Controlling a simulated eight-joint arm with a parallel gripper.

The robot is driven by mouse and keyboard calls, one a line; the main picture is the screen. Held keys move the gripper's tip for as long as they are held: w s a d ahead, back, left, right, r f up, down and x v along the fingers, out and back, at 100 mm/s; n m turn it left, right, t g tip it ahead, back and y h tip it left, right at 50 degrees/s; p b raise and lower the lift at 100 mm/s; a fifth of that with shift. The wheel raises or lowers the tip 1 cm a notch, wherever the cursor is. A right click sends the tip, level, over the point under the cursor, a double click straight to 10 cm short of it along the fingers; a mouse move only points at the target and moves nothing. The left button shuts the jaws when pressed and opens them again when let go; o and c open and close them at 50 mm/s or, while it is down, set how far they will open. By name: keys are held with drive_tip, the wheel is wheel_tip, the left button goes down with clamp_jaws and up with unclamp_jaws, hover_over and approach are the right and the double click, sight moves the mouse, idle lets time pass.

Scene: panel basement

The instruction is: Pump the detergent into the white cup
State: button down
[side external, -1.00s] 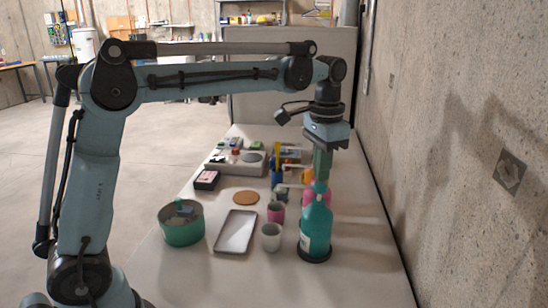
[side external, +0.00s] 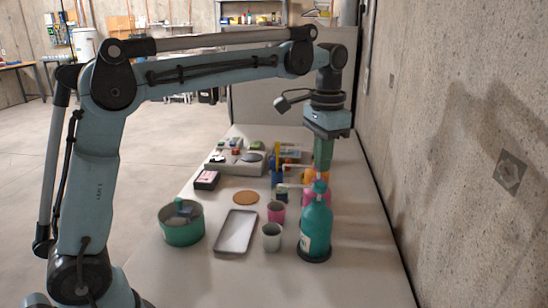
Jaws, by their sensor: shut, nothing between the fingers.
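The teal detergent bottle (side external: 316,229) stands upright on a dark round base at the front right of the table. Its teal pump head (side external: 319,187) is on top. My gripper (side external: 322,166) is shut and empty, pointing down just above the pump head; I cannot tell whether they touch. The white cup (side external: 271,238) stands upright to the left of the bottle, apart from it. The inside of the cup is too small to tell whether it holds detergent.
A pink cup (side external: 276,212) stands behind the white cup, and a grey tray (side external: 236,231) lies to its left. A green pot (side external: 181,231) is further left. Pink and orange items are partly hidden behind the bottle. A concrete wall (side external: 450,150) borders the right side.

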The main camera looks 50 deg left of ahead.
drive_tip(key=shift+r, duration=2.15)
drive_tip(key=shift+s, duration=0.1)
drive_tip(key=s+a+f+n+t, duration=0.2)
drive_tip(key=s+f+t, duration=0.5)
drive_tip(key=s+f, duration=0.5)
drive_tip(key=s+n, duration=0.1)
drive_tip(key=s, duration=0.2)
drive_tip(key=shift+s+f, duration=0.25)
drive_tip(key=shift+f, duration=0.15)
